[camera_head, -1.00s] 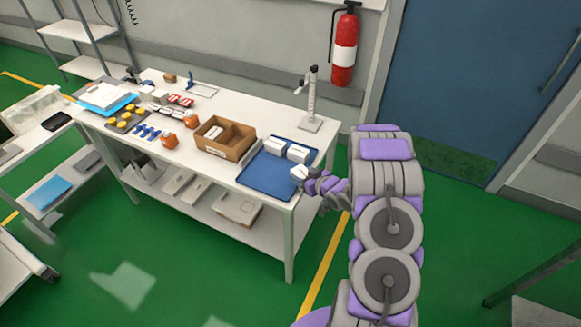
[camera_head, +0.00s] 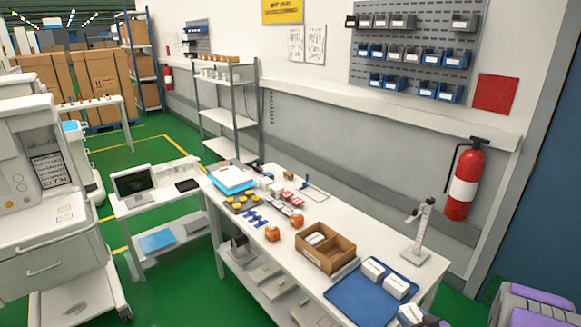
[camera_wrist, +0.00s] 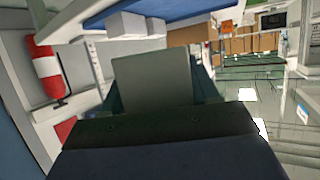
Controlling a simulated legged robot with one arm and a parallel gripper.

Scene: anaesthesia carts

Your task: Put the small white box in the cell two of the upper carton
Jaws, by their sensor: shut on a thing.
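A small white box (camera_head: 410,313) is held in my gripper (camera_head: 428,321) at the bottom edge of the head view, by the near right corner of the blue tray (camera_head: 350,300). In the wrist view the held box (camera_wrist: 152,75) shows as a grey face between the dark fingers of my gripper (camera_wrist: 155,100), which is shut on it. The brown carton (camera_head: 343,268) stands on the table left of the tray. Its left cell holds white boxes (camera_head: 315,239); its right cell (camera_head: 341,249) looks empty. The cell numbers cannot be read.
Two white boxes (camera_head: 373,270) (camera_head: 395,286) lie on the tray. A grey stand (camera_head: 418,235) is behind it. Orange jars (camera_head: 272,233), blue items and yellow-topped items crowd the table's left part. A fire extinguisher (camera_head: 464,185) hangs on the wall.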

